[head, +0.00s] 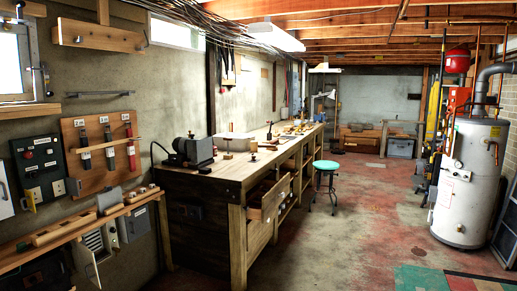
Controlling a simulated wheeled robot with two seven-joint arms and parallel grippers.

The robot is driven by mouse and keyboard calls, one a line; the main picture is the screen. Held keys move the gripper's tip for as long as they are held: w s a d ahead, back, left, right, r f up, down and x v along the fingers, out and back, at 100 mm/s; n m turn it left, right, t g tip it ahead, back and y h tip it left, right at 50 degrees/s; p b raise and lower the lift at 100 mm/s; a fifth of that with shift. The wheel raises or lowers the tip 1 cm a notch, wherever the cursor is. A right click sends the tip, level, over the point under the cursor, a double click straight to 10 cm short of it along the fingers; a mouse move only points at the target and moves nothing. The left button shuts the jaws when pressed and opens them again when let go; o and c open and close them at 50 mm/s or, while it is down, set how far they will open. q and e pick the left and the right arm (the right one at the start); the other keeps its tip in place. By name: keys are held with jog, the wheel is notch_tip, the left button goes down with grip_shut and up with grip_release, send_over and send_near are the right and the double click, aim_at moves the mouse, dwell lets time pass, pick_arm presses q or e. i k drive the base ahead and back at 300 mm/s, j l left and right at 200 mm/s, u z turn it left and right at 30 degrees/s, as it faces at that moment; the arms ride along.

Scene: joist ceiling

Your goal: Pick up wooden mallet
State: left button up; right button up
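A long wooden workbench (195,185) runs along the left wall in the head view. Small objects lie on its top, too small to identify surely. One is a small brown wooden piece (253,147) standing near the bench's front edge; it may be the wooden mallet, but I cannot tell. A dark upright piece (269,131) stands farther back on the bench. Neither of my grippers is in view.
A drawer (268,200) sticks out of the bench front. A teal stool (327,166) stands beside the bench. A wall shelf (75,232) is at the near left. A white tank (467,190) stands at right. The middle floor (365,220) is clear.

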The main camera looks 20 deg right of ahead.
aim_at(254, 146)
jog(key=i+l+z, duration=0.8)
jog(key=z, duration=0.15)
jog(key=i+l+z, duration=0.25)
jog(key=i, duration=0.4)
jog(key=i+j+z, duration=0.1)
jog(key=i+z, duration=0.15)
jog(key=i, duration=1.85)
jog(key=i+u, duration=0.15)
jog(key=i, duration=0.25)
jog(key=i+l+u, duration=0.2)
jog(key=i, duration=0.2)
jog(key=i+l+u, duration=0.15)
jog(key=i, duration=0.3)
jog(key=i+l+u, duration=0.2)
jog(key=i, duration=0.15)
